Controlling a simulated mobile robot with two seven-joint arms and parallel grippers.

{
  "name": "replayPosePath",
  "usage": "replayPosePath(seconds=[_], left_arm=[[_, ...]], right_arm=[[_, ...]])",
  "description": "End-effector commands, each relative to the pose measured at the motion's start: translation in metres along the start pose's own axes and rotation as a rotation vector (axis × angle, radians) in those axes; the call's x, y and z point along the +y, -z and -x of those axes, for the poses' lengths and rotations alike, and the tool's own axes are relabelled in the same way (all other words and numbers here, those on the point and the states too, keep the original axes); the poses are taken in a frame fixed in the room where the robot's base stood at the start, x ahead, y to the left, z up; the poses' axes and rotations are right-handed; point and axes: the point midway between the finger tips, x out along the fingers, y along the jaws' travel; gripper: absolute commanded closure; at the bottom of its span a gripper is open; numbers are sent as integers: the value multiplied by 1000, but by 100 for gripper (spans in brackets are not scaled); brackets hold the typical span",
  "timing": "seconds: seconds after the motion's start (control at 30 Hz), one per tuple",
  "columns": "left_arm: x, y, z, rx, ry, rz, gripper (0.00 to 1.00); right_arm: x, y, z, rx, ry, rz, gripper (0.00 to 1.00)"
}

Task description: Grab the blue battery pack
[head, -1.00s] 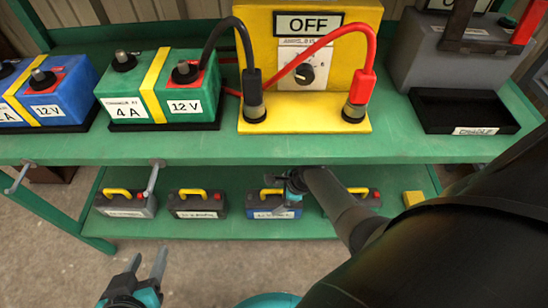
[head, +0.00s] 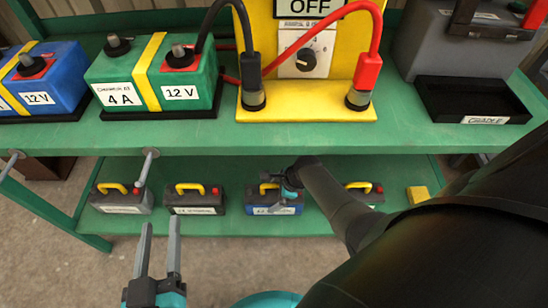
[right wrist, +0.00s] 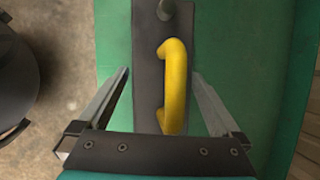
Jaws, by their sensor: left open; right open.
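The blue battery pack (head: 262,208) sits on the lower shelf, with a dark top, a yellow handle and a white label on its blue front. My right gripper (head: 283,186) is over it and hides part of its top and right end. In the right wrist view, the open fingers of my right gripper (right wrist: 160,74) are on either side of a dark-topped pack (right wrist: 147,60) with a yellow handle (right wrist: 175,85); its blue front does not show there. My left gripper (head: 161,226) is open and empty, in front of the lower shelf at the left.
Similar packs stand on the lower shelf: a grey one (head: 122,200), a dark one (head: 195,202) and one (head: 366,193) partly behind my right arm. A yellow block (head: 418,195) lies at the right. The upper shelf (head: 300,137) overhangs, carrying large batteries and a yellow switch box (head: 350,85).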

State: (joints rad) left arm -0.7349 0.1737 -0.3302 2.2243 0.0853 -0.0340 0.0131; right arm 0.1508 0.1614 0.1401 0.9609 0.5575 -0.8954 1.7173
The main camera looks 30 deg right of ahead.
Motion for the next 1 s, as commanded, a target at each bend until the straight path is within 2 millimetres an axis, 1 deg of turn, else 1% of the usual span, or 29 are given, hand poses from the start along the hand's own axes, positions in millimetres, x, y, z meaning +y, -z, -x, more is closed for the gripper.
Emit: replayPosePath(seconds=[0.2,0.47,0.57,1.0], left_arm=[[4,3,3,63,-10,15,50],[5,4,4,70,-11,16,50],[5,4,4,69,-11,16,50],[4,4,4,68,-10,16,50]], right_arm=[[0,0,-5,0,0,0,0],[0,0,-4,0,0,0,0],[0,0,-4,0,0,0,10],[1,0,-5,0,-2,-1,60]])
